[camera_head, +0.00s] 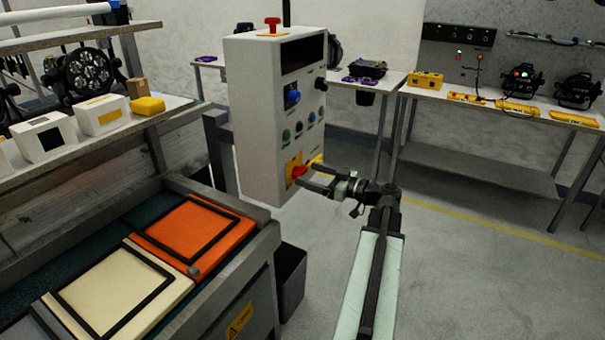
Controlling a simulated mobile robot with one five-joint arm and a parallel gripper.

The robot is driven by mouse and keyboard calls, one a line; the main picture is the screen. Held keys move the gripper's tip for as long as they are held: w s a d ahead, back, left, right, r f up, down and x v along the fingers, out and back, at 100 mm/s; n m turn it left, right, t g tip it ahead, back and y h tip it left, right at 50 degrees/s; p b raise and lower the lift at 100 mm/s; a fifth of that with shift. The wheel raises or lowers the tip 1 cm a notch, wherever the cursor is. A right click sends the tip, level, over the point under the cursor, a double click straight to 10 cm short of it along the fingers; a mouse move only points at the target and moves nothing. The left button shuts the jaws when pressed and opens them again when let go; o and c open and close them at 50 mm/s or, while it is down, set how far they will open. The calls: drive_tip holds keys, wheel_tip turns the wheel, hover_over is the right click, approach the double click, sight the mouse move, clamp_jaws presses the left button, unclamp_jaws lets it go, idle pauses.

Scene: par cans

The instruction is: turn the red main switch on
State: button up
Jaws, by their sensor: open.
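The red main switch (298,171) sits on a yellow plate (290,165) low on the front of a white control box (258,120). My gripper (307,173) is at the switch, coming from the right, with its two fingers apart. One fingertip is just above and right of the red handle and the other is just below it. I cannot tell whether the fingers touch the handle. The fingers partly hide the lower right of the plate.
A red emergency button (272,24) is on top of the box, and a blue knob (292,97) is above the switch. A conveyor with orange (195,232) and cream panels is at left. A bin (291,278) stands below the box. The floor at right is clear.

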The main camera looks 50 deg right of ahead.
drive_tip(key=shift+x, duration=1.3)
drive_tip(key=c, duration=1.4)
drive_tip(key=shift+o, duration=0.2)
drive_tip(key=m, duration=0.4)
drive_tip(key=shift+d+m, duration=0.1)
drive_tip(key=shift+m, duration=0.3)
drive_tip(key=m, duration=0.9)
drive_tip(key=shift+d+f, duration=0.1)
drive_tip(key=shift+f, duration=0.05)
drive_tip(key=shift+f+m, duration=0.1)
drive_tip(key=shift+m, duration=1.8)
